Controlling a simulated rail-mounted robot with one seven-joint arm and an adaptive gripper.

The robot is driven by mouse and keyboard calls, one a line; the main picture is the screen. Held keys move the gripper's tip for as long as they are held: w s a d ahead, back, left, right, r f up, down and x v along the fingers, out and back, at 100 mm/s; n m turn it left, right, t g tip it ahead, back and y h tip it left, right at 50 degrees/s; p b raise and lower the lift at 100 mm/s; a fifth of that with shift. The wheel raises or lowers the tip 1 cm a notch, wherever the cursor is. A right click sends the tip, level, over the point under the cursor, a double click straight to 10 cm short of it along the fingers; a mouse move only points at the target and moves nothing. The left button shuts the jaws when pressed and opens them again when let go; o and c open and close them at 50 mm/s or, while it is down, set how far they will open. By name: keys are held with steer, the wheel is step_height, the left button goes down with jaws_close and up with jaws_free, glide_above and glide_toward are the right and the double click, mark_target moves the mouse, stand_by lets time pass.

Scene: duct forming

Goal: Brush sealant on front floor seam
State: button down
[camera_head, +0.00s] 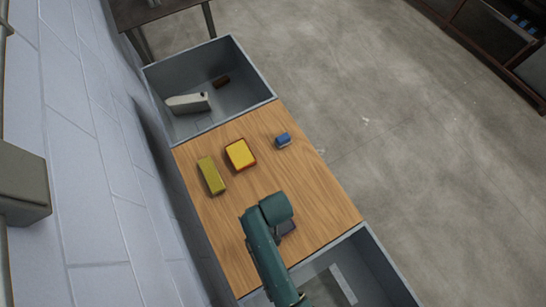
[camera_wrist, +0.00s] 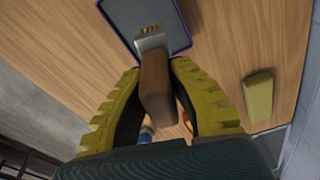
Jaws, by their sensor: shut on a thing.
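My gripper (camera_wrist: 156,75) has yellow ridged fingers and is shut on a brush (camera_wrist: 157,85) with a brown block handle. The brush's metal ferrule and short tan bristles point toward a grey, purple-rimmed panel or tray (camera_wrist: 178,12) on the wooden table. The bristles overlap this panel in the wrist view; I cannot tell whether they touch it. In the head view my arm hides the gripper and brush, and only a dark corner (camera_head: 287,229) of what may be the same panel shows. I cannot make out a front floor seam or sealant on it.
On the wooden tabletop (camera_head: 320,205) lie an olive block (camera_head: 211,175), a yellow block in a red-orange tray (camera_head: 240,154) and a small blue item (camera_head: 283,140). Grey open bins adjoin at the far end (camera_head: 258,75) and near end (camera_head: 390,275). A wall stands close on the left.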

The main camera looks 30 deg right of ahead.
steer(key=shift+s+d+r, duration=0.4)
steer(key=shift+s, duration=0.05)
steer(key=shift+s+d+f, duration=0.1)
steer(key=shift+f, duration=0.1)
step_height(320, 180, down, 6)
steer(key=b, duration=0.6)
steer(key=shift+f, duration=0.15)
steer(key=shift+f, duration=0.5)
stand_by(1.4)
step_height(320, 180, up, 7)
steer(key=p, duration=0.7)
steer(key=shift+r, duration=0.15)
stand_by(0.4)
